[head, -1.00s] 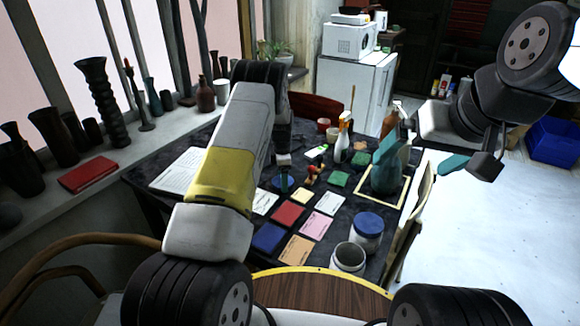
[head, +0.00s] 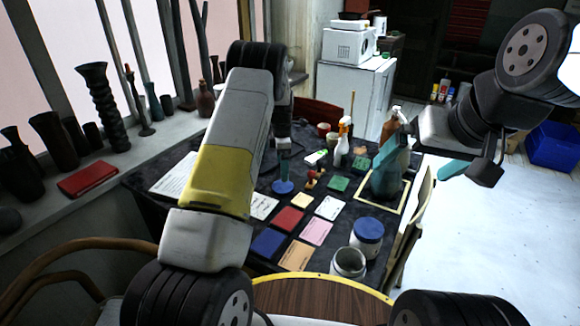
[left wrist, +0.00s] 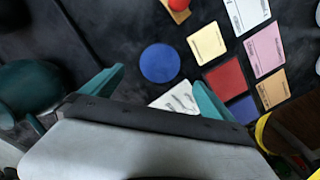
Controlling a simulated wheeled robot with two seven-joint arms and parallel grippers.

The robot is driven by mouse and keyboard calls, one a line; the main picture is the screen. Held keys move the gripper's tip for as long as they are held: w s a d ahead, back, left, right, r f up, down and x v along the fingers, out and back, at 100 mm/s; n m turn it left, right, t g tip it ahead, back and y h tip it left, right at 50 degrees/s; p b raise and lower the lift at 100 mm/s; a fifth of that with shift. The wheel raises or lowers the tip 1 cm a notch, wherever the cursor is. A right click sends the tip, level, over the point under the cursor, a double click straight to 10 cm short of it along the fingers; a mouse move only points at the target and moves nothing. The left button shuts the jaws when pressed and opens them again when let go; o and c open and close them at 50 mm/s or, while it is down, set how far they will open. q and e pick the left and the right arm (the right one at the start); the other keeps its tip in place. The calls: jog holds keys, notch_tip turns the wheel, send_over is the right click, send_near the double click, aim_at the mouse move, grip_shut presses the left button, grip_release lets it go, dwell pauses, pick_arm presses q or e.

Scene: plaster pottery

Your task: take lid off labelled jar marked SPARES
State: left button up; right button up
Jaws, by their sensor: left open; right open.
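A white jar with a blue lid (head: 367,232) stands at the table's right front. Beside it stands an open white jar (head: 348,262) with no lid on it. I cannot read a label on either. A round blue lid (head: 283,187) lies flat on the dark cloth; it also shows in the left wrist view (left wrist: 160,62). My left gripper (left wrist: 158,92) is open and empty, just above and beside this lid; in the head view its arm partly hides it. My right gripper (head: 423,158) is open and empty, raised at the right, away from the jars.
Coloured cards (head: 316,231) lie between the loose lid and the jars. A teal vessel (head: 385,183) stands in a yellow-edged frame at the table's right. A spray bottle (head: 341,150) stands farther back. A chair (head: 420,205) is at the table's right edge.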

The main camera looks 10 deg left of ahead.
pick_arm(q)
jog(key=s+r+m+t+h, duration=0.1)
jog(key=s+r+m, duration=0.55)
jog(key=r, duration=0.65)
jog(key=s+r+m+t+h, duration=0.1)
jog(key=s+r+m+t, duration=0.15)
jog(key=s+r, duration=0.9)
jog(key=s+d+r+m+t, duration=0.1)
jog(key=s+r+m, duration=0.2)
jog(key=s+m, duration=0.3)
jog(key=s+r+m+t, duration=0.1)
jog(key=s+r+m, duration=0.2)
jog(key=s+m, duration=0.4)
jog(key=s, duration=0.9)
jog(key=shift+d+t, duration=0.35)
jog(key=shift+d, duration=0.05)
